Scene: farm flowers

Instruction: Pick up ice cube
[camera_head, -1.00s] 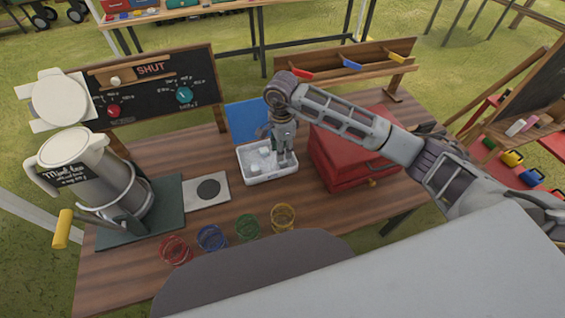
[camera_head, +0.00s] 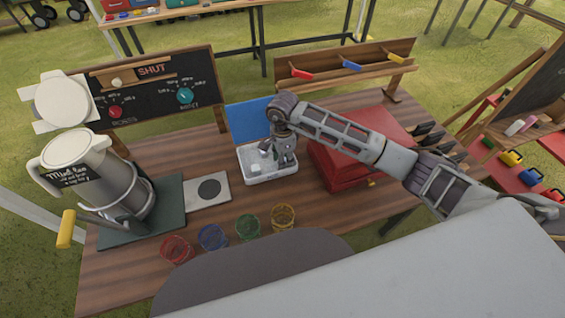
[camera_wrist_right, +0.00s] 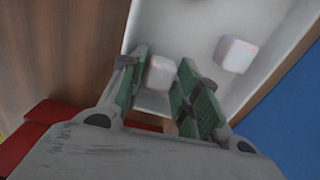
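The white tray (camera_head: 270,181) with ice cubes stands in the middle of the wooden table. My right gripper (camera_head: 280,161) reaches down into it from above. In the right wrist view my right gripper (camera_wrist_right: 164,62) is open, its green-padded fingers on either side of one ice cube (camera_wrist_right: 160,73). I cannot tell whether the pads touch the cube. A second ice cube (camera_wrist_right: 236,54) lies apart, to the right of the fingers. In the head view an ice cube (camera_head: 256,169) shows in the tray, left of the gripper. My left gripper is not in view.
A blue panel (camera_head: 249,120) stands behind the tray. A red box (camera_head: 343,163) stands close on its right. A grey pitcher machine (camera_head: 100,180) is at the left, and several coloured wire rings (camera_head: 247,226) lie in front.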

